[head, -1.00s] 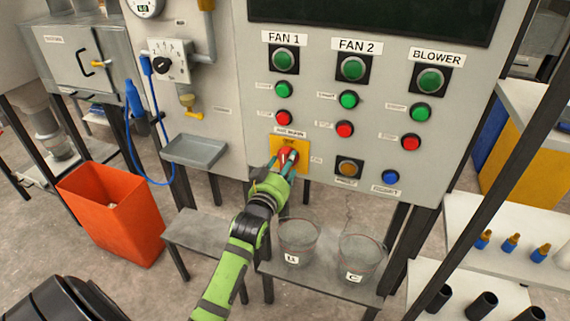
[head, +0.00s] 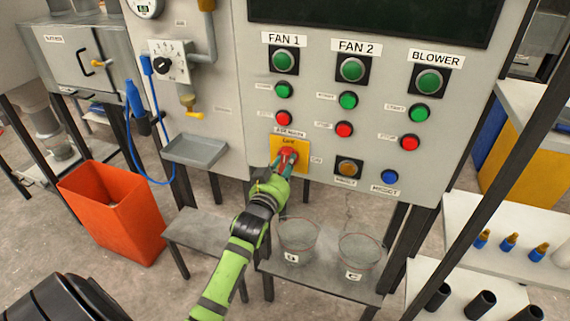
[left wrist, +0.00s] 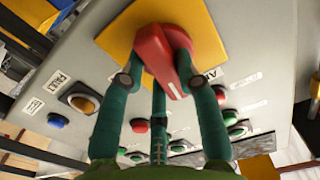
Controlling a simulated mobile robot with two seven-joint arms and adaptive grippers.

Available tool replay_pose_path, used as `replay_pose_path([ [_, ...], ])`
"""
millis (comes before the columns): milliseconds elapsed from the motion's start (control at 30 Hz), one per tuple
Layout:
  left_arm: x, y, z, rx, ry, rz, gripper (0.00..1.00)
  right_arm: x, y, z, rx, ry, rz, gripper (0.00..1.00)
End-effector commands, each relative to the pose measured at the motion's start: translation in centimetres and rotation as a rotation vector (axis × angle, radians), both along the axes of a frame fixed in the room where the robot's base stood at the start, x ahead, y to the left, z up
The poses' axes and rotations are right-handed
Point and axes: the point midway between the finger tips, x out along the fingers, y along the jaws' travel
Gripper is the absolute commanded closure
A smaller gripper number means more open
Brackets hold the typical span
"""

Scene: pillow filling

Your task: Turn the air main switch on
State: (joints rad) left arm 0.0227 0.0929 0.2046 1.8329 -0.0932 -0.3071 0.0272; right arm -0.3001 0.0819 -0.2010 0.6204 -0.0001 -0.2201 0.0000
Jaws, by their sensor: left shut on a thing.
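The air main switch is a red rotary handle (left wrist: 162,55) on a yellow plate (head: 290,144), low on the grey control panel (head: 230,75). My left gripper (head: 284,159) is at the switch, shut on the red handle. In the left wrist view its green fingers (left wrist: 160,95) stand on both sides of the handle, with a third finger below it. In that view the handle's grip lies slanted across the plate. The fingers partly cover the handle in the head view. My right gripper is not in view.
Fan and blower buttons sit above and right of the switch, with an amber button (head: 349,168) and a blue button (head: 390,177) close by. Two clear buckets stand on a low shelf (head: 313,280) below. An orange bin (head: 112,215) is at left.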

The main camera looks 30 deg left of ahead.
Motion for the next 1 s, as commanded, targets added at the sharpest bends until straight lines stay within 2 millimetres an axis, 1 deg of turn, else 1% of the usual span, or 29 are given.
replay_pose_path([
  [33,0.0,0.0,0.1,0.037,0.011,-0.001,1.00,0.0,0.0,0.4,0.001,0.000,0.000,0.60],
  [400,0.0,0.1,-0.1,0.372,0.091,-0.001,1.00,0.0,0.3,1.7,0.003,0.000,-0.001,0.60],
  [1000,-0.1,0.3,-0.4,0.927,0.223,-0.001,1.00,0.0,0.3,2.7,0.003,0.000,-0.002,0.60],
])
